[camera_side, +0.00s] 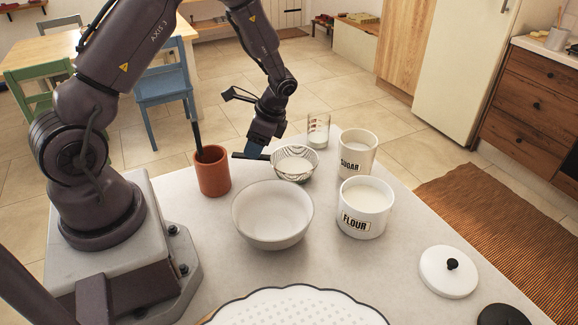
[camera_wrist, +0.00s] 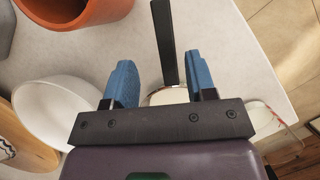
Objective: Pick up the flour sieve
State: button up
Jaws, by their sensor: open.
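The flour sieve (camera_side: 295,166) is a round mesh bowl with a dark flat handle (camera_side: 250,156) pointing left. It stands on the grey countertop behind the white mixing bowl. My gripper (camera_side: 256,146) is above the sieve's handle side, pointing down, with blue fingers. In the wrist view my gripper (camera_wrist: 162,85) is open, and the dark handle (camera_wrist: 164,42) shows between and beyond its two fingers. Part of the sieve's rim (camera_wrist: 166,92) shows between the fingers; the rest is hidden by the gripper body. I cannot tell whether the fingers touch the handle.
A terracotta pot (camera_side: 213,172) with a dark utensil stands left of the sieve. The white bowl (camera_side: 272,216) is in front. A flour canister (camera_side: 365,208), a sugar canister (camera_side: 358,153) and a glass (camera_side: 318,131) stand close by on the right. A white lid (camera_side: 448,271) lies front right.

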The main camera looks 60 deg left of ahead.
jog(key=x, duration=0.5)
jog(key=shift+w+a+f, duration=0.1)
jog(key=shift+w+a, duration=0.1)
jog(key=shift+w, duration=0.15)
jog(key=shift+c, duration=0.5)
jog(key=c, duration=0.8)
